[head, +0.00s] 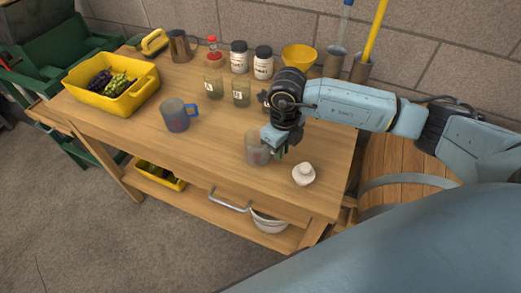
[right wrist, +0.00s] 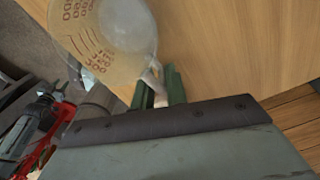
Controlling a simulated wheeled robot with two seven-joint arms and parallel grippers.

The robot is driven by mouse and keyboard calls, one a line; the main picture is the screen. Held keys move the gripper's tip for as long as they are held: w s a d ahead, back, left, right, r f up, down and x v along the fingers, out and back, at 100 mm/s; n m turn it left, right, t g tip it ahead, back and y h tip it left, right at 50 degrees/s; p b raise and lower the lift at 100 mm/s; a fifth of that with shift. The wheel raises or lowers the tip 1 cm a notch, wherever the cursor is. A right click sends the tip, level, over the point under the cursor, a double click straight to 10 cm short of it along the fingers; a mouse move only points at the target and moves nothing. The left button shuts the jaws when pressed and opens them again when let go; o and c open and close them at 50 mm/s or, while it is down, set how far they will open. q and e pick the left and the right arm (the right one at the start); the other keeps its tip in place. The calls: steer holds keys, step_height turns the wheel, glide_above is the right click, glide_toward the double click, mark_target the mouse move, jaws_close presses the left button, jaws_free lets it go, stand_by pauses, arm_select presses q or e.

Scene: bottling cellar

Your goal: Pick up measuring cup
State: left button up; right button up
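A clear measuring cup (head: 254,150) stands on the wooden table, near its front edge. Its red printed scale shows in the right wrist view, where the cup (right wrist: 112,28) is at the upper left. My right gripper (head: 272,145) is at the cup's right side. In the right wrist view, the green fingers of this gripper (right wrist: 159,88) lie on both sides of the cup's pale handle, with no clear gap, so they look shut on it. The cup's base seems to be at the tabletop. A second greyish cup with a blue handle (head: 176,115) stands further left. My left gripper is out of view.
A white knobbed object (head: 303,174) stands close to the right of the cup. Behind are jars (head: 239,57), glasses (head: 241,92), a yellow bowl (head: 299,55) and a metal jug (head: 181,46). A yellow crate of grapes (head: 112,98) is at left. The front-middle tabletop is clear.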

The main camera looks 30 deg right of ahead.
mark_target(265, 162)
jaws_close()
step_height(265, 162, up, 10)
steer(key=shift+r+p, duration=0.1)
steer(key=shift+p, duration=0.2)
steer(key=a+n, duration=0.1)
steer(key=n, duration=0.5)
steer(key=a+r+n, duration=0.1)
steer(key=n, duration=0.5)
steer(key=w+a+r+n, duration=0.1)
steer(key=n, duration=0.5)
steer(key=shift+w+a+n, duration=0.1)
steer(key=shift+a+n, duration=0.05)
steer(key=shift+n, duration=0.25)
steer(key=n, duration=0.4)
steer(key=a+r+n, duration=0.1)
steer(key=n, duration=0.7)
steer(key=shift+w+a+r+n, duration=0.25)
steer(key=shift+a+n, duration=0.05)
steer(key=shift+n, duration=0.1)
